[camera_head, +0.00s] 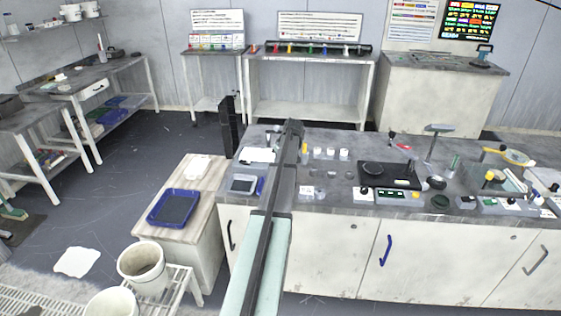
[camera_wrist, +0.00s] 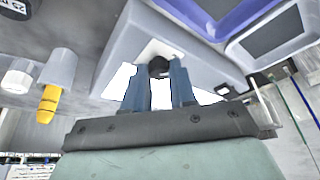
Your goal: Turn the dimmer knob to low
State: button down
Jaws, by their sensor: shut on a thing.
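In the wrist view, a small round black knob (camera_wrist: 158,65) sits on the white face plate of a grey box (camera_wrist: 205,55). My gripper (camera_wrist: 160,74) has its two blue-grey fingers on either side of this knob, shut on it. The fingers hide part of the knob, and I cannot read its setting or any marks. In the head view my arm reaches over the left part of the grey bench (camera_head: 335,165). The fingertips and the held knob cannot be made out there.
Close by in the wrist view are a blue-purple-rimmed tray (camera_wrist: 240,18) and a white part with a yellow tip (camera_wrist: 50,98). In the head view, a black plate device (camera_head: 390,176) and several small boxes stand right of my arm. A blue tray (camera_head: 174,207) lies on the low cabinet at left.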

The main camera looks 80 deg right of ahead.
jog(key=c, duration=0.9)
grip_release()
jog(key=v, duration=1.3)
jog(key=shift+s+a+r, duration=0.2)
jog(key=shift+r, duration=0.1)
